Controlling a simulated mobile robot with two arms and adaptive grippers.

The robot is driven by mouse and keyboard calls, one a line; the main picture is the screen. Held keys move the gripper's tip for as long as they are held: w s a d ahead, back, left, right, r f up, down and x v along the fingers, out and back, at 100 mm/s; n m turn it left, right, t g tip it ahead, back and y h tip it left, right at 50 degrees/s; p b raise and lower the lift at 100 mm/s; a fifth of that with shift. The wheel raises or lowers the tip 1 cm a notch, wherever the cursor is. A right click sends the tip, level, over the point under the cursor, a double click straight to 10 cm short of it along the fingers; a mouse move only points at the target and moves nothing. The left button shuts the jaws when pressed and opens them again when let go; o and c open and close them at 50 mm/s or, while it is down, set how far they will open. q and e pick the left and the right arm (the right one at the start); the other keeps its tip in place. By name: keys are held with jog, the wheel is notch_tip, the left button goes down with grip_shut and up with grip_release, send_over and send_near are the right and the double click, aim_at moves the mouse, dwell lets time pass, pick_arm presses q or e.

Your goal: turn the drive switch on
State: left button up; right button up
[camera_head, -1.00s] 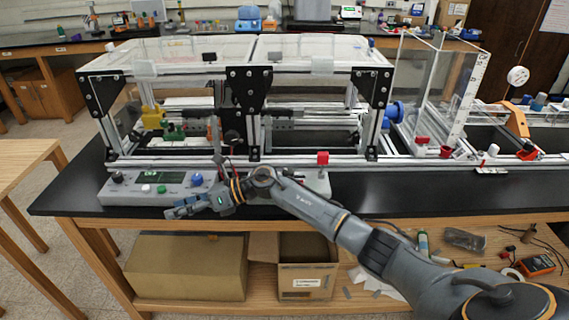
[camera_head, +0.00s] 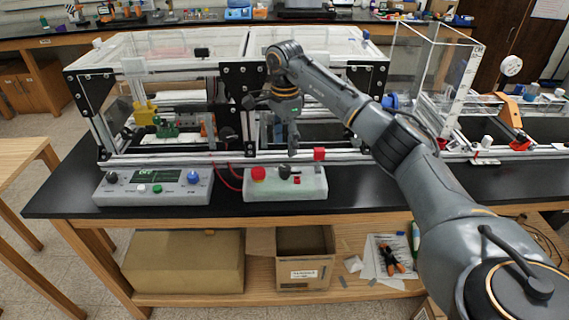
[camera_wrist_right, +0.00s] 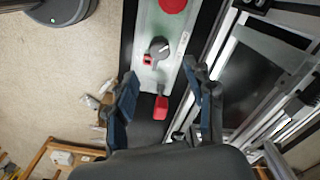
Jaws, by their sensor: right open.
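A pale switch box (camera_head: 250,194) stands at the bench's front edge, with a red round button (camera_head: 258,173) on its left and a black knob (camera_head: 284,172) near its middle. A red block-shaped handle (camera_head: 319,154) shows at its right end. No readable label tells which is the drive switch. My right gripper (camera_head: 284,146) is open and empty above the box, pointing down. In the right wrist view the black knob (camera_wrist_right: 159,48) lies beyond the open fingers, and the red handle (camera_wrist_right: 161,108) shows between them. My left gripper is out of view.
A grey control unit (camera_head: 153,188) with a display stands left of the box. The extrusion frame (camera_head: 225,158) with clear panels is close behind. The black bench top (camera_head: 400,190) right of the box is clear. Cardboard boxes (camera_head: 185,262) sit on the shelf below.

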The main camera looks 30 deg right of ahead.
aim_at(285, 167)
notch_tip(285, 167, down, 9)
jog(key=shift+r+p, duration=0.1)
jog(key=shift+p, duration=0.85)
grip_shut()
